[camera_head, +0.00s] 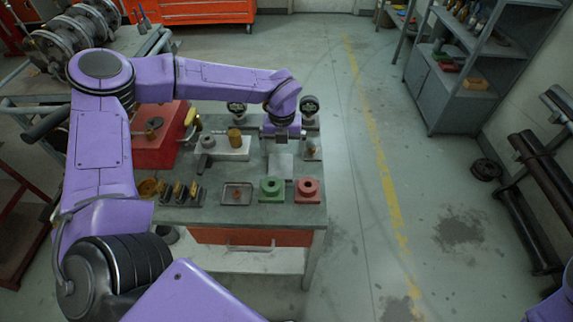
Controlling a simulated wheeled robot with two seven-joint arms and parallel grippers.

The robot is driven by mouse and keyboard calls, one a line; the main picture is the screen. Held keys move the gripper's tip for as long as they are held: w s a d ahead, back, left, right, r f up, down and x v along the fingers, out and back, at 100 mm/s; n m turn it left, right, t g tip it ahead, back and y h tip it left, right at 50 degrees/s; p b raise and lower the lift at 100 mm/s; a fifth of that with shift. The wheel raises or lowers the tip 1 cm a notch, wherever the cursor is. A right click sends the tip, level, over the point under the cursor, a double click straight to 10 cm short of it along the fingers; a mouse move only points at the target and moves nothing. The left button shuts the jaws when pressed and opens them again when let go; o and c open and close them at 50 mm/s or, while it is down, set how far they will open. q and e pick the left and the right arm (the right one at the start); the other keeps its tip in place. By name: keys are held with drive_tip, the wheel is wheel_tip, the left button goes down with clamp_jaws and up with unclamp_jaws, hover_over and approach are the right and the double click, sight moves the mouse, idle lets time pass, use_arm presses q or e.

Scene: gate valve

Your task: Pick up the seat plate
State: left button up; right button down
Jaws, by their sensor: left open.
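My left arm reaches in from the left and bends over the workbench. My left gripper (282,145) is open above the back right part of the bench and points down. A pale grey flat piece (281,165) shows right under it; I cannot tell whether it is the seat plate or whether the fingers touch it. My right gripper is out of view.
The workbench (262,217) also holds a red box (150,150), a grey block with a brass cylinder (235,138), several dark fittings (180,191) and black round knobs (309,104) at the back.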

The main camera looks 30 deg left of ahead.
sight(281, 166)
use_arm(q)
drive_tip(key=shift+s+a+f+p, duration=0.15)
drive_tip(key=shift+s+f, duration=0.1)
drive_tip(key=shift+s, duration=0.25)
drive_tip(key=shift+s+a+f+p, duration=0.15)
drive_tip(key=shift+s+f, duration=0.1)
drive_tip(key=shift+s, duration=0.2)
drive_tip(key=f, duration=0.2)
drive_tip(key=w+f, duration=0.1)
drive_tip(key=f+p, duration=0.1)
drive_tip(key=f, duration=0.1)
drive_tip(key=shift+w+f, duration=0.3)
drive_tip(key=shift+w, duration=0.05)
drive_tip(key=shift+s+r, duration=0.2)
drive_tip(key=shift+s, duration=0.15)
drive_tip(key=shift+w, duration=0.15)
drive_tip(key=c, duration=1.7)
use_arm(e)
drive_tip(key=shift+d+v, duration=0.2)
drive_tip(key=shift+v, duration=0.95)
